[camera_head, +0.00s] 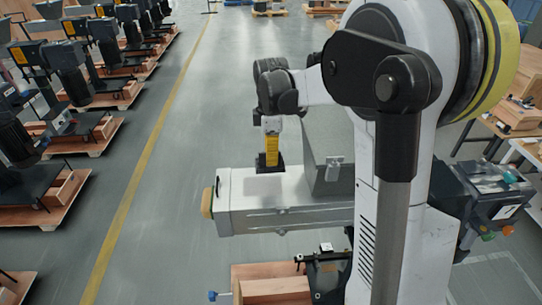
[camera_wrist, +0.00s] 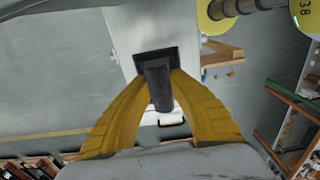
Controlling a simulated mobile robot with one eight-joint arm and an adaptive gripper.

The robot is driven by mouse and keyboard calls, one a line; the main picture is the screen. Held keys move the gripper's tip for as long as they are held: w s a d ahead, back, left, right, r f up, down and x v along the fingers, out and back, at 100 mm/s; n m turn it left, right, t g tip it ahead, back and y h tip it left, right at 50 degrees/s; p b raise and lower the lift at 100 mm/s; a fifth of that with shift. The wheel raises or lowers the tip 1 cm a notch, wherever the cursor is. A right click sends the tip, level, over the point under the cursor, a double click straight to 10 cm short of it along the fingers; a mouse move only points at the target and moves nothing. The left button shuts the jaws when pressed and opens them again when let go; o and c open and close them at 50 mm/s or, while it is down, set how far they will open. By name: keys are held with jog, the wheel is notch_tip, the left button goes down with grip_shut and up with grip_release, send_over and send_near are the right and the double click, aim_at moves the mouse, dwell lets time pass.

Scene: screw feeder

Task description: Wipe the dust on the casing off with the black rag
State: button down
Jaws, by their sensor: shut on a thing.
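My gripper (camera_head: 272,152) has yellow fingers pointing down over the light grey casing (camera_head: 262,195), near its left end. The fingers are shut on the black rag (camera_head: 268,164), which looks like a dark block with a flat square base. In the wrist view, my gripper (camera_wrist: 160,92) holds the narrow part of the rag (camera_wrist: 155,68) between both fingers. The rag's flat base lies against or just above the casing (camera_wrist: 135,28); I cannot tell whether it touches. The rag and gripper hide part of the top.
A grey box (camera_head: 325,148) stands on the casing just right of my gripper. An orange-tan end piece (camera_head: 207,203) sits at the casing's left end. Machines on wooden pallets (camera_head: 50,205) line the left. The floor between them and the casing is clear.

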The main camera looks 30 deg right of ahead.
jog(key=shift+s+f, duration=0.1)
jog(key=shift+f, duration=0.6)
jog(key=shift+w+f+b, duration=0.2)
jog(key=shift+f+b, duration=0.05)
jog(key=shift+b, duration=0.2)
jog(key=shift+s+r, duration=0.1)
jog(key=shift+d, duration=0.1)
